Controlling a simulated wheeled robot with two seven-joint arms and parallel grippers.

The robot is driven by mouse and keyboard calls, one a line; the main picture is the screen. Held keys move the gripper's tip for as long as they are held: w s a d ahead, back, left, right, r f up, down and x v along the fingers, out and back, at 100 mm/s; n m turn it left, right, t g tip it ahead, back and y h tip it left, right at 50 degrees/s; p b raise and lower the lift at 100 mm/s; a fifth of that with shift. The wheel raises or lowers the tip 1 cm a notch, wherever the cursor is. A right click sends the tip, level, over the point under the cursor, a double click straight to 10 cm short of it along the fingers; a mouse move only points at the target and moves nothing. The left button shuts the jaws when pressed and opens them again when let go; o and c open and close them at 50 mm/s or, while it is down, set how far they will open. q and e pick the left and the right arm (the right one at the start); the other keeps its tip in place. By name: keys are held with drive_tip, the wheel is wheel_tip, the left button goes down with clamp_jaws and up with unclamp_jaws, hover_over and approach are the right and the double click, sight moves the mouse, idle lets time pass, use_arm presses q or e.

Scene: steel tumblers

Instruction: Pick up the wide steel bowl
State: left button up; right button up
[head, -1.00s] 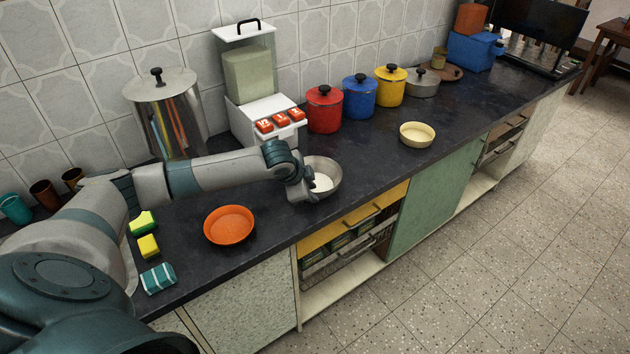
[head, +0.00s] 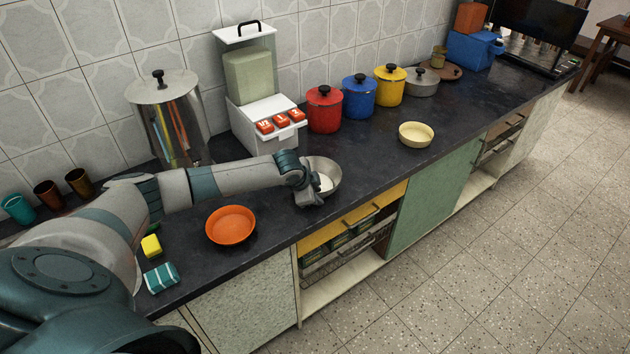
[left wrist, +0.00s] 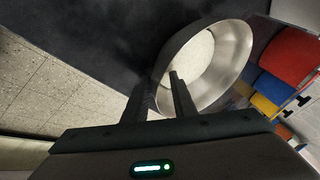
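The wide steel bowl (head: 330,170) stands on the dark counter near its front edge, in the middle of the head view. Its inside is shiny with a pale bottom. My left gripper (head: 312,190) is at the bowl's near left side and covers part of it. In the left wrist view the bowl (left wrist: 236,58) lies beyond the fingers. One finger of the gripper (left wrist: 158,92) overlaps the bowl's inside and the other is outside its wall. A gap shows between the fingers, with the rim between them. Contact with the wall cannot be told. My right gripper is not in view.
An orange bowl (head: 231,225) stands left of the steel bowl. A white dispenser (head: 262,125) and a large steel pot (head: 178,130) stand behind. Red (head: 324,110), blue (head: 358,98) and yellow (head: 390,88) pots line the wall. The counter right of the bowl is clear up to a cream bowl (head: 416,134).

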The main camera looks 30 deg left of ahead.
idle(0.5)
use_arm(q)
clamp_jaws()
drive_tip(key=shift+w+r, duration=0.1)
drive_tip(key=shift+r, duration=0.25)
wheel_tip(320, 180, up, 3)
drive_tip(key=shift+r+b, duration=0.1)
drive_tip(key=shift+b, duration=0.85)
drive_tip(key=d+r+b, duration=0.3)
drive_tip(key=d+r, duration=0.4)
drive_tip(key=d, duration=0.4)
drive_tip(key=shift+s+d, duration=0.3)
drive_tip(key=shift+d, duration=0.05)
